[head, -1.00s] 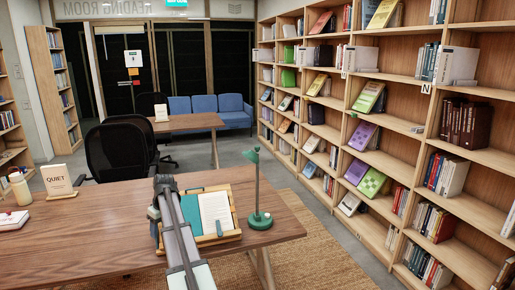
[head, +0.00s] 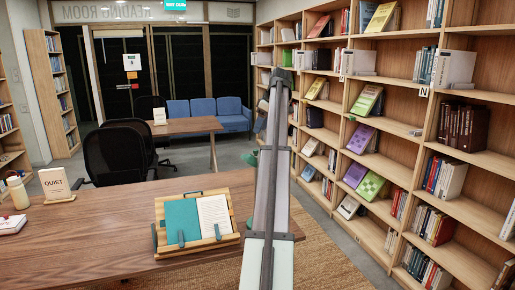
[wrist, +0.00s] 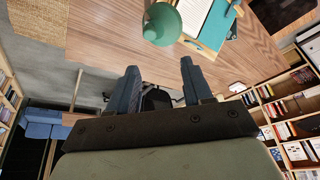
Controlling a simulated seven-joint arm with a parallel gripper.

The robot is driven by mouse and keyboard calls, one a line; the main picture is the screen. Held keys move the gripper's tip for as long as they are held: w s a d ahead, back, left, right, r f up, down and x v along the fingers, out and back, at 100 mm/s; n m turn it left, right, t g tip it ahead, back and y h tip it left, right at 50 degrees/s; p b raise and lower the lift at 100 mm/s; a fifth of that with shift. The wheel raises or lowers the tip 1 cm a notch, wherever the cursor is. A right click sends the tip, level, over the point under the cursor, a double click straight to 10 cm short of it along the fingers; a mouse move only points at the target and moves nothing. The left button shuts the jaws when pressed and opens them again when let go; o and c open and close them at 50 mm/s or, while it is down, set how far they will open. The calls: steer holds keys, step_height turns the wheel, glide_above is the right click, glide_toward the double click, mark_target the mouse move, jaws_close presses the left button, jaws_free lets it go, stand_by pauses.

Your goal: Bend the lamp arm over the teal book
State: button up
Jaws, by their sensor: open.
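The teal book (head: 182,222) lies open on a slatted wooden stand (head: 165,245) on the desk, with a white page on its right. In the head view my arm hides most of the green lamp; a bit of green (head: 249,158) shows just left of the arm. In the wrist view a rounded green lamp part (wrist: 162,26) is at the top, beyond my fingertips, with the teal book (wrist: 216,30) to its right. My gripper (wrist: 159,65) is open, its fingers apart with nothing between them. I cannot make out its fingers in the head view.
The wooden desk (head: 100,235) is clear left of the stand. A QUIET sign (head: 56,184), a bottle (head: 18,190) and a small white box (head: 12,224) stand at its left end. Tall bookshelves (head: 400,150) line the right side. A black chair (head: 115,155) stands behind the desk.

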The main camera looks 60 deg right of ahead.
mark_target(256, 150)
steer(key=x, duration=0.3)
steer(key=s+d+x, duration=0.1)
steer(key=x, duration=0.6)
steer(key=shift+s+d+f, duration=0.1)
steer(key=shift+d+f, duration=0.15)
steer(key=shift+f, duration=0.1)
jaws_close()
stand_by(0.5)
